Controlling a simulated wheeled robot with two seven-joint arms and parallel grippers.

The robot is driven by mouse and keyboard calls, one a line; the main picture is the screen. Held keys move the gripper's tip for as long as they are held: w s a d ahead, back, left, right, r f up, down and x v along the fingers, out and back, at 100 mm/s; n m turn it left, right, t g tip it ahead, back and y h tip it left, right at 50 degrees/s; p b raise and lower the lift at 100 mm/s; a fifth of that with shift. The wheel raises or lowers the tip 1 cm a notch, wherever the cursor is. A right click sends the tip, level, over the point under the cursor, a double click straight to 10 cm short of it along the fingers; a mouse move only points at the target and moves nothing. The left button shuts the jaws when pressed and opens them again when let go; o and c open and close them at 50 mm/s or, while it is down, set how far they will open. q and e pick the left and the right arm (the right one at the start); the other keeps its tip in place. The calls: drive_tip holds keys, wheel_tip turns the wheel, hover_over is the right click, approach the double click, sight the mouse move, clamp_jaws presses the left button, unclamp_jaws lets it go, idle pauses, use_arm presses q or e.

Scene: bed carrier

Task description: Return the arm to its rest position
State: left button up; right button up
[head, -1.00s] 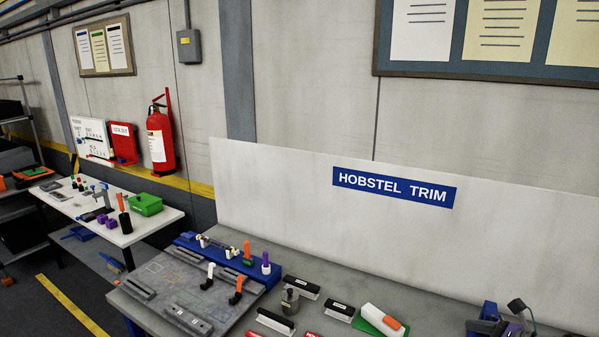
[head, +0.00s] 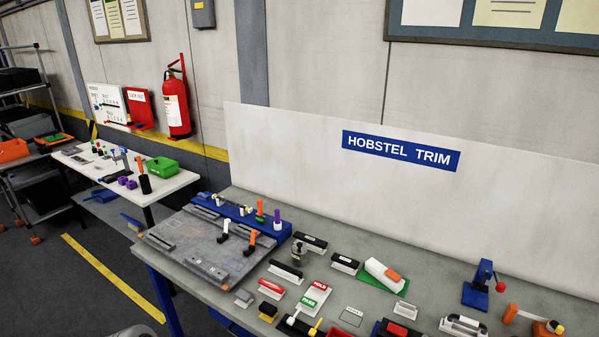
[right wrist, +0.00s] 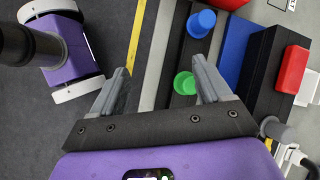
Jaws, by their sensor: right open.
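My right gripper (right wrist: 160,85) shows in the right wrist view with its two grey fingers spread wide and nothing between them that it holds. It points down past a dark block carrying a green peg (right wrist: 185,83) and a blue peg (right wrist: 201,23), which lie below or beyond the right finger. I cannot tell how far apart they are. Neither gripper shows clearly in the head view, and my left gripper is out of view.
The workbench (head: 210,290) carries a grey fixture plate (head: 205,245), a green-based white block (head: 386,276), and a blue clamp (head: 480,285). A white side table (head: 170,188) stands at the left. Floor with a yellow line (head: 112,277) is open at the left.

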drive_tip(key=s+a+f+n+g+h, duration=0.1)
drive_tip(key=s+a+f+n+g, duration=0.1)
drive_tip(key=s+a+f+n, duration=0.5)
drive_tip(key=s+a+f+n+g, duration=0.1)
drive_tip(key=s+a+f+n, duration=0.3)
drive_tip(key=s+a+n, duration=0.65)
wheel_tip(320, 180, down, 20)
drive_tip(key=b, duration=1.9)
drive_tip(key=shift+w+d+r+m+b, duration=0.2)
drive_tip(key=shift+w+r+m+b, duration=0.05)
drive_tip(key=shift+m+b, duration=0.15)
